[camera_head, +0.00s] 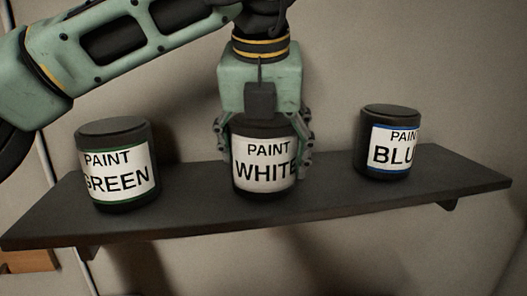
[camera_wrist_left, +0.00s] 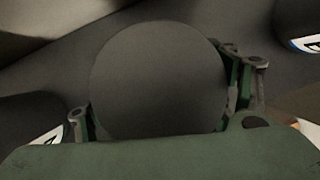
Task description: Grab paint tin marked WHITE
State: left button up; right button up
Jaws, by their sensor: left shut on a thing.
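The paint tin marked WHITE (camera_head: 265,162) stands upright at the middle of a dark shelf (camera_head: 330,203) in the head view. It is dark with a white label. My left gripper (camera_head: 264,150) comes down on it from above, with one finger at each side of the tin, and is shut on it. In the left wrist view the tin's round dark lid (camera_wrist_left: 158,80) fills the middle, between the gripper's fingers (camera_wrist_left: 165,105). I cannot tell whether the tin's base touches the shelf. My right gripper is not in view.
A tin marked GREEN (camera_head: 117,170) stands on the shelf to the left, and a tin marked BLUE (camera_head: 387,145), its label partly turned away, stands to the right. Bare shelf shows between the tins. A plain wall (camera_head: 440,60) is behind. A wooden piece (camera_head: 28,261) shows at lower left.

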pick_arm(q)
jog(key=c, duration=1.1)
jog(key=shift+r, duration=0.1)
jog(key=shift+c, duration=0.4)
jog(key=shift+w, duration=0.1)
